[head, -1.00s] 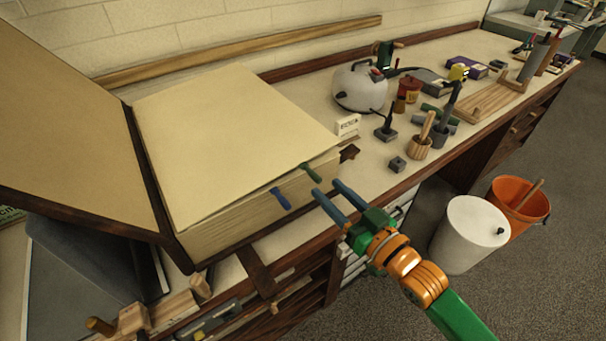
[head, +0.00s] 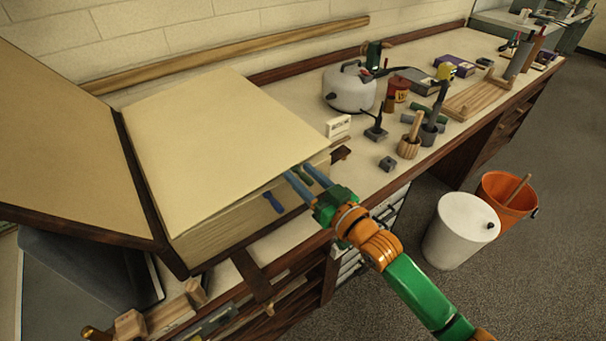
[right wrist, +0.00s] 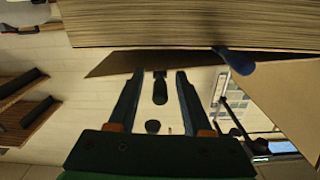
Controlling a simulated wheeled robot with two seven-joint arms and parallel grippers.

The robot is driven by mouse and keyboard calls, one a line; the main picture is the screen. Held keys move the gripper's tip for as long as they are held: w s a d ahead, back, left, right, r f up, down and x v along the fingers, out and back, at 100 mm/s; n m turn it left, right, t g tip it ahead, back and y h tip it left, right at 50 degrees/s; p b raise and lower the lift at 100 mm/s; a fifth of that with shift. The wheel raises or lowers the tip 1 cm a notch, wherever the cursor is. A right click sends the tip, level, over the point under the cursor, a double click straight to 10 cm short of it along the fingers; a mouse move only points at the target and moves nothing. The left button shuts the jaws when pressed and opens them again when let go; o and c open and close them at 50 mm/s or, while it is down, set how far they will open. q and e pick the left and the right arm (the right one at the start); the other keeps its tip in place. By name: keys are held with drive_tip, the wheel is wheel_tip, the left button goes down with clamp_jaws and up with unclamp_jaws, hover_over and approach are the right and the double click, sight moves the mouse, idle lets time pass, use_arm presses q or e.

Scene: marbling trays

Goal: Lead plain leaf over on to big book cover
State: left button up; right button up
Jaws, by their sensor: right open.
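The big book lies open on the bench. Its cover (head: 62,140) leans open on the left and its thick page block (head: 225,232) is on the right. The plain leaf (head: 215,140) lies cream and bare on top of the block. A green tab (head: 299,178) and a blue tab (head: 273,202) stick out at its front right edge. My right gripper (head: 298,170) is open at that edge, its fingers either side of the green tab. In the right wrist view, a dark tab (right wrist: 160,88) shows between the fingers, apparently not gripped. My left gripper is out of view.
A white bin (head: 455,235) and an orange bucket (head: 505,205) stand on the floor.

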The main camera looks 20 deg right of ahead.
idle(0.3)
clamp_jaws()
drive_tip(key=shift+w, duration=0.1)
idle(1.2)
